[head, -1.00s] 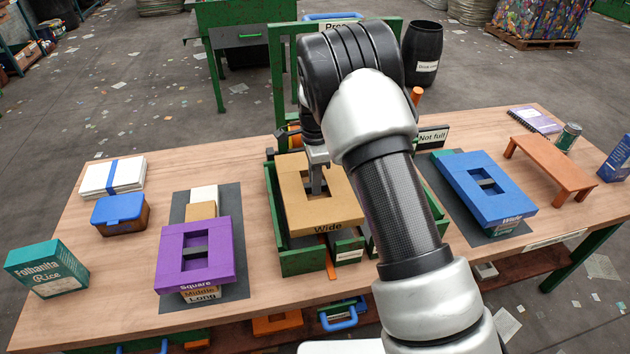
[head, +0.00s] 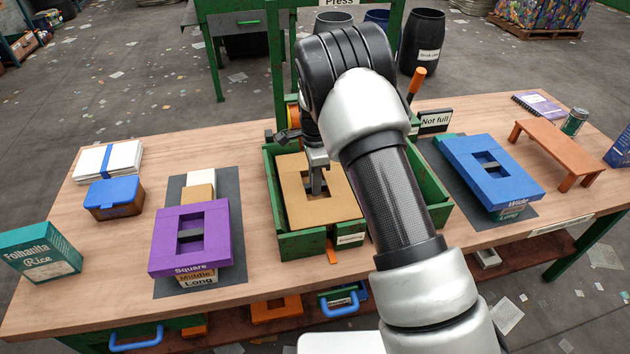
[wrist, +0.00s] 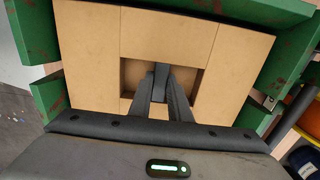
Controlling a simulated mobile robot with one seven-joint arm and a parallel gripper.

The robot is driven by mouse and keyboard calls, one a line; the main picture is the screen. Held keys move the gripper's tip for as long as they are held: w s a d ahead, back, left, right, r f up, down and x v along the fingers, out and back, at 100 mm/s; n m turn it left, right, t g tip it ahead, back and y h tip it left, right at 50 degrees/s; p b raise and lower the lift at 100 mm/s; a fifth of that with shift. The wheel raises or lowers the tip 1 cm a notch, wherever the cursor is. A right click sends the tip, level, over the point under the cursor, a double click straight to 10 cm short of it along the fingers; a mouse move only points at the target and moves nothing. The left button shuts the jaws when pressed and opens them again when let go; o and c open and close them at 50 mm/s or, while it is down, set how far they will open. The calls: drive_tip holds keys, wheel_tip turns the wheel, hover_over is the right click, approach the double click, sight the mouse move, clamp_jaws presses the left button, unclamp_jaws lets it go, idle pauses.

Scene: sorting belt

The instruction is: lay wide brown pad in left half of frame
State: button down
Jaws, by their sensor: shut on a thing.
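The wide brown pad (head: 302,204) is a tan rectangular frame with an opening and a dark bar across its middle. In the head view it lies low inside the left half of the green frame (head: 291,244), between its walls. My gripper (head: 316,188) reaches down into the pad's opening and is shut on the dark bar. In the wrist view the gripper (wrist: 161,88) pinches the bar, with the pad (wrist: 100,50) around it and green walls (wrist: 43,95) close by. Whether the pad rests on the frame's floor is hidden.
A purple pad (head: 170,240) tops a stack on a dark mat at left. A blue pad (head: 460,165) tops another at right. A "Not full" sign (head: 435,121) stands behind the frame. An orange bench (head: 560,150) is at far right. My arm covers much of the frame's right half.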

drive_tip(key=shift+f, duration=0.15)
drive_tip(key=shift+f+b, duration=0.45)
drive_tip(key=shift+f, duration=0.1)
drive_tip(key=c, duration=1.6)
unclamp_jaws()
drive_tip(key=shift+o, duration=0.2)
wheel_tip(320, 180, up, 17)
drive_tip(key=p, duration=0.2)
drive_tip(key=shift+r, duration=0.2)
drive_tip(key=shift+s, duration=0.1)
